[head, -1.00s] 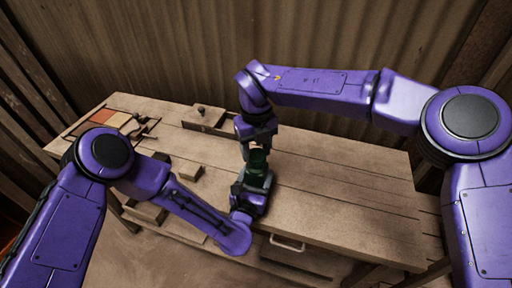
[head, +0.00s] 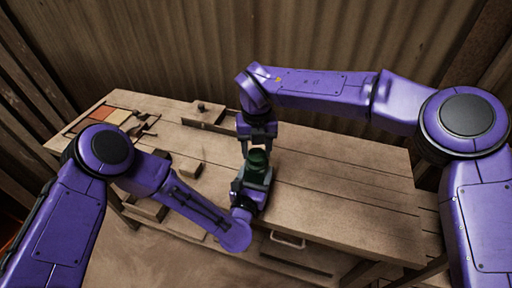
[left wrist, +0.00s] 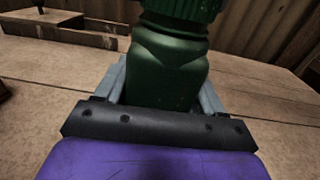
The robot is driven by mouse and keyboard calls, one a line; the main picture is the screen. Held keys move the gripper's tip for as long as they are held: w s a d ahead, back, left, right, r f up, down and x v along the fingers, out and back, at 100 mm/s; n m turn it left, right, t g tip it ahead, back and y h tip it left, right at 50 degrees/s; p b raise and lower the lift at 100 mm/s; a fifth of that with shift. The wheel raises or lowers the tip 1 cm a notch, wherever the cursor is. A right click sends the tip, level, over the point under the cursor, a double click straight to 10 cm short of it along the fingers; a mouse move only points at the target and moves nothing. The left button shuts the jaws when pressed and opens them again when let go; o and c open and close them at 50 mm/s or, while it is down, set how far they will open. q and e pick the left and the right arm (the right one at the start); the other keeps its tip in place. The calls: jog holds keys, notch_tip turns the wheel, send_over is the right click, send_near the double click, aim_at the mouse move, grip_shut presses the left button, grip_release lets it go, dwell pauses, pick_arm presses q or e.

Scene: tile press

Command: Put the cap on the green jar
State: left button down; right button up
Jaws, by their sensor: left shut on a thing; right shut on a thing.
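The green jar (head: 257,176) stands upright near the front edge of the bench, and its dark green body fills the middle of the left wrist view (left wrist: 168,72). My left gripper (head: 256,184) is shut around the jar's body, with a grey finger on each side of it in the left wrist view (left wrist: 163,92). The ribbed green cap (left wrist: 182,8) is at the jar's top, cut off by the upper frame edge; it also shows in the head view (head: 257,157). My right gripper (head: 258,150) points down from above, shut on the cap. I cannot tell whether the cap is fully seated.
The wooden bench (head: 345,185) is clear to the right of the jar. A wooden box with a knob (head: 203,113) stands at the back. Coloured tiles (head: 112,115) lie at the far left.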

jog(key=m, duration=0.6)
jog(key=shift+d, duration=0.2)
jog(key=m, duration=0.3)
jog(key=shift+m, duration=0.3)
jog(key=m, duration=0.5)
jog(key=shift+s+d+m, duration=0.15)
jog(key=shift+m, duration=0.25)
jog(key=m, duration=0.6)
jog(key=shift+s, duration=0.15)
jog(key=m, duration=0.7)
jog(key=shift+s+m, duration=0.1)
jog(key=shift+m, duration=0.3)
jog(key=o, duration=1)
